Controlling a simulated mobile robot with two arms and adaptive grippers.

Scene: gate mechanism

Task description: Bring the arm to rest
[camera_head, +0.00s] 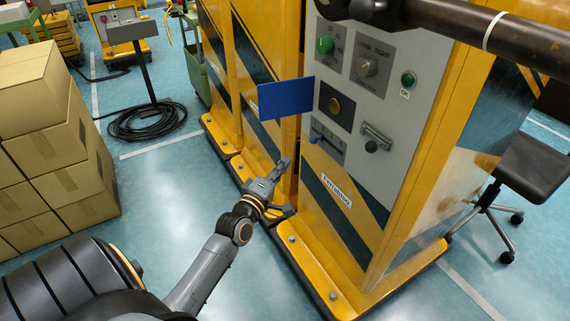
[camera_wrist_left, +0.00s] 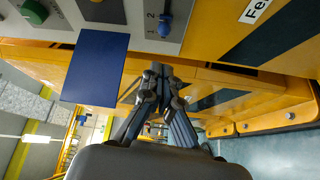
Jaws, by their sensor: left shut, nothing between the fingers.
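My left gripper (camera_head: 284,163) is shut and empty in front of the yellow cabinet, below the blue plate (camera_head: 286,98). In the left wrist view its fingertips (camera_wrist_left: 158,70) meet, with the blue plate (camera_wrist_left: 95,70) beside them on the left. The grey control panel (camera_head: 384,45) is up and to the right of the gripper. Its blue-handled lever (camera_head: 314,139) sits low on the panel; a blue lever (camera_wrist_left: 165,27) also shows in the wrist view, apart from the fingertips. My right gripper is not in view.
Yellow cabinets with striped sides (camera_head: 350,240) stand close to the left arm. Stacked cardboard boxes (camera_head: 50,140) are at the left, a coiled black cable (camera_head: 147,120) lies behind them, and a dark stool (camera_head: 535,165) is at the right.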

